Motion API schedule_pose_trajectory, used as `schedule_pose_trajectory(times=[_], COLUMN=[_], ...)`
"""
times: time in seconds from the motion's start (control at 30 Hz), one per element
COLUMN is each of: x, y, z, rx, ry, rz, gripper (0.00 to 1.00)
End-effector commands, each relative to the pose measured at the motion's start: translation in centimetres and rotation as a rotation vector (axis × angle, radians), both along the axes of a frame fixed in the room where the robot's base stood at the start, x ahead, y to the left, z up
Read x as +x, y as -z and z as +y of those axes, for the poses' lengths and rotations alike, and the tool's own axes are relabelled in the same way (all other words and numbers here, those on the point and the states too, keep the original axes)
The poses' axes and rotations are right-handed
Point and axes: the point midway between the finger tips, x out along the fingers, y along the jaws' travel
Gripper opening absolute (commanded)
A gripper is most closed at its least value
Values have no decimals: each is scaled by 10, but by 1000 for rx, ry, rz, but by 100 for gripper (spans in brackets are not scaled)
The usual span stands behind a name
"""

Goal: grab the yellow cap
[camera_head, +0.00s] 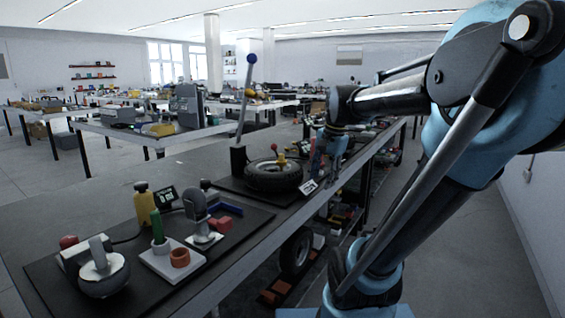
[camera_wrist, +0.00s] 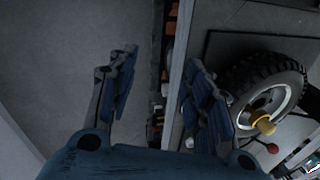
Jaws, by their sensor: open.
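A yellow cap-like piece (camera_head: 282,160) stands at the middle of a black tyre (camera_head: 262,178) lying flat on a dark mat on the bench. The yellow piece also shows in the wrist view (camera_wrist: 264,125), at the right inside the wheel's pale rim. My gripper (camera_head: 325,160) is at the bench's front edge, right of the tyre. In the wrist view my gripper (camera_wrist: 162,60) has its two blue fingers wide apart with nothing between them. The right finger is nearest the tyre and overlaps its edge in the picture; the yellow piece is outside the fingers.
A red-knobbed stick (camera_head: 275,148) stands by the yellow piece, and a tall lever with a blue ball (camera_head: 251,59) rises behind the tyre. A mat (camera_head: 215,262) at the front left carries several tools and a yellow bottle (camera_head: 144,205). Shelves lie below the bench.

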Motion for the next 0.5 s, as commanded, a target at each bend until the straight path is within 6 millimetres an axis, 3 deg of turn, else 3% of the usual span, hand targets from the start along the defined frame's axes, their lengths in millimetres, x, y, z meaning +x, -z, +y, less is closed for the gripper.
schedule_pose_trajectory(times=[0.2, 0.5], x=[70, 167], y=[-61, -126], z=[18, 44], rx=[113, 259], ry=[304, 726], rz=[69, 197], gripper=[46, 46])
